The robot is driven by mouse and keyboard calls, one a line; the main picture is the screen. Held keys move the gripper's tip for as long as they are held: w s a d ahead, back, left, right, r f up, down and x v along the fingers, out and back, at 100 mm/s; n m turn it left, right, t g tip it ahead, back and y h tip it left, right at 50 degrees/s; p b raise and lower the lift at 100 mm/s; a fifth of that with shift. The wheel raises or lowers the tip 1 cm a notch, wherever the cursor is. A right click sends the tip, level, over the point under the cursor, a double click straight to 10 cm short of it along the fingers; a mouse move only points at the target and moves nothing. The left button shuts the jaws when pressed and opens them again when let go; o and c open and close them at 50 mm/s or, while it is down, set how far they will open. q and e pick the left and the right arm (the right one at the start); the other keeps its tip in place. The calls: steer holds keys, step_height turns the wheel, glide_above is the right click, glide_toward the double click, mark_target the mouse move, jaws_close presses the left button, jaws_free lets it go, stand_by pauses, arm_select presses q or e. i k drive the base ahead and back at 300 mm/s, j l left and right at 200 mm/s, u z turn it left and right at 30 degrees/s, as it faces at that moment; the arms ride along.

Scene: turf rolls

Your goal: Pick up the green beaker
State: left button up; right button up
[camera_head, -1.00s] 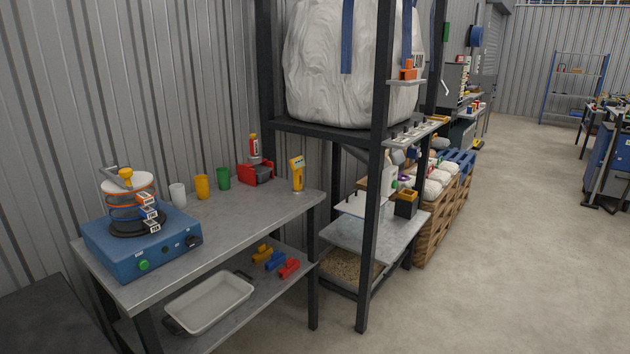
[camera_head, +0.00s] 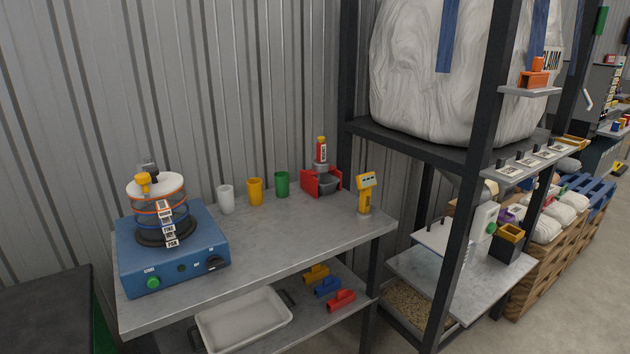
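The green beaker (camera_head: 282,184) stands upright near the back edge of the grey workbench (camera_head: 270,245), close to the corrugated wall. A yellow beaker (camera_head: 255,192) and a white beaker (camera_head: 226,199) stand in a row to its left. A red holder with a grey bowl (camera_head: 322,183) is just to its right. Neither of my grippers is in view, and nothing touches the green beaker.
A blue sieve shaker (camera_head: 172,250) fills the bench's left end; a yellow handheld device (camera_head: 366,193) stands at the right. The bench front is clear. A black rack post (camera_head: 474,180) rises to the right. The lower shelf holds a white tray (camera_head: 243,320) and coloured scoops (camera_head: 328,287).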

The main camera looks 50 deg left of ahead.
mark_target(282, 178)
steer(key=i+l+u, duration=0.2)
steer(key=i+u, duration=0.25)
steer(key=i+l+u, duration=0.4)
steer(key=i, duration=0.2)
